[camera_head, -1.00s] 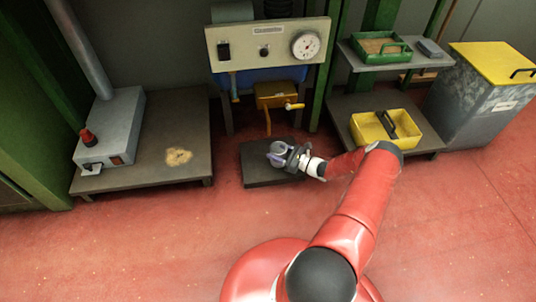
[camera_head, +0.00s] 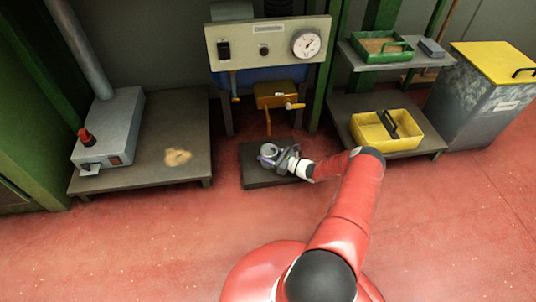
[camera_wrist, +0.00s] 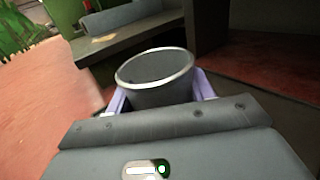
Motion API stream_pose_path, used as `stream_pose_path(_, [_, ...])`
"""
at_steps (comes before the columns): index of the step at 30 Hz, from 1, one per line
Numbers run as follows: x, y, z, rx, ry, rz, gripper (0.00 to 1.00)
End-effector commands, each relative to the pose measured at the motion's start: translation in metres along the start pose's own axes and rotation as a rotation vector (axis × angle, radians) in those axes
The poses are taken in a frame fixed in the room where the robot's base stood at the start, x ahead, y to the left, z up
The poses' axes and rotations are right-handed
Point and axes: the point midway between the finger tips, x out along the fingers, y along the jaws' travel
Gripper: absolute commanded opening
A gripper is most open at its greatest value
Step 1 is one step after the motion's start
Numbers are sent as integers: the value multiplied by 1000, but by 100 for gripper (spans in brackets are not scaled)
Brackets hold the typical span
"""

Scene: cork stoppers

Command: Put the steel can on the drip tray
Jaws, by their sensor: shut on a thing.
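The steel can (camera_head: 267,151) is a grey open-topped cylinder over the drip tray. In the wrist view the can (camera_wrist: 156,72) shows its bright round rim and stands between the two purple fingers of my gripper (camera_wrist: 160,98). My gripper (camera_head: 278,156) is shut on the can from the right in the head view. The drip tray (camera_head: 255,178) is a dark flat slab on the floor below the yellow tap. The can's base is hidden, so I cannot tell whether it touches the tray.
A yellow tap (camera_head: 278,97) hangs from the machine panel (camera_head: 265,44) behind the can. A low bench (camera_head: 140,177) stands at left. A shelf with a yellow crate (camera_head: 372,143) and a grey bin (camera_head: 470,110) stand at right. The front floor is clear.

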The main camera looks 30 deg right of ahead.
Motion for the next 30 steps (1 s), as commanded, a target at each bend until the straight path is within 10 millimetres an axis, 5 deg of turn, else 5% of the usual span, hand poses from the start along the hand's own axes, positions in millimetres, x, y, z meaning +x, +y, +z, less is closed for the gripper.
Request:
stream_pose_path(6, [0,0,-1,0,0,0,75])
stream_pose_path(17, [0,0,5,0,0,0,75])
stream_pose_path(30, [-87,-1,2,0,0,-4,75])
